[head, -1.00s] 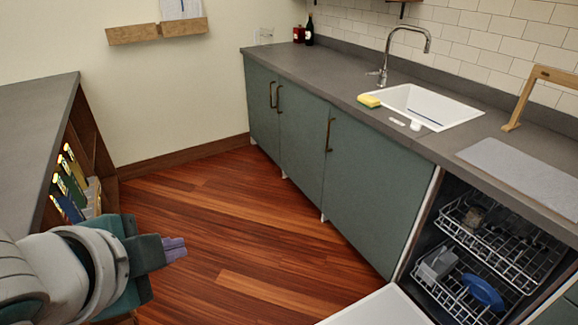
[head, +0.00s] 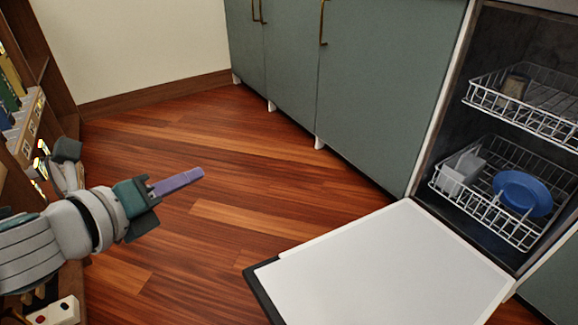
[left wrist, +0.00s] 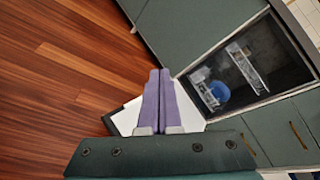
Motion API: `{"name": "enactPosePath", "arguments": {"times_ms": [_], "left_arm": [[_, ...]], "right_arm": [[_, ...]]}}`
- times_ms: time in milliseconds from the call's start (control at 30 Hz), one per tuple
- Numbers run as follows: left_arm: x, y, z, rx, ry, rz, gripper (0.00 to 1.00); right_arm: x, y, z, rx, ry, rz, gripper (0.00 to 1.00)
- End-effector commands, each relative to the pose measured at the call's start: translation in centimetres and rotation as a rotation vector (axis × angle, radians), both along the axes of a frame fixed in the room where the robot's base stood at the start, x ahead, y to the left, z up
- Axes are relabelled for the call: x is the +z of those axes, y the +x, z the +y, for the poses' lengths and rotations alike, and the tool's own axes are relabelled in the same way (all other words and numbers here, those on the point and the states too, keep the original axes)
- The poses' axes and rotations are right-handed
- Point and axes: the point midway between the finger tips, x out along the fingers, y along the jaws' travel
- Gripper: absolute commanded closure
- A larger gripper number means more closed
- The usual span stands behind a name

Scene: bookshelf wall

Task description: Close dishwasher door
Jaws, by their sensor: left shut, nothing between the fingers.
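The dishwasher door (head: 385,268) is open and lies folded down, near level above the floor, with its white inner face up. Its dark outer edge is at the left. The dishwasher (head: 445,128) stands open at the right, with an upper rack (head: 525,98) and a lower rack (head: 500,205). My left gripper (head: 200,173) is shut and empty, left of the door and apart from it. In the left wrist view the shut purple fingers (left wrist: 158,75) overlap part of the door (left wrist: 125,118), with the dishwasher opening beyond. My right gripper is not in view.
A blue plate (head: 523,193) and a grey holder (head: 461,171) are in the lower rack; a cup (head: 514,88) is in the upper. Green cabinets (head: 385,90) stand left of the dishwasher. A bookshelf (head: 35,110) is at far left. The wooden floor (head: 220,240) between is clear.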

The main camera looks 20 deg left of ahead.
Motion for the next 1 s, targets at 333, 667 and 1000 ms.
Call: {"name": "enactPosePath", "arguments": {"times_ms": [333, 667, 1000], "left_arm": [[-19.8, -0.3, 0.2, -0.352, 0.355, -0.054, 1.00], [-35.1, -2.4, 1.0, -0.676, 0.615, -0.094, 1.00], [-41.2, -4.1, 1.5, -0.844, 0.716, -0.117, 1.00]], "right_arm": [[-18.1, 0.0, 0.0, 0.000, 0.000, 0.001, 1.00], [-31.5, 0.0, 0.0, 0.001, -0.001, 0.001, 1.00], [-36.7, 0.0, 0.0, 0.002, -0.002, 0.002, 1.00]]}}
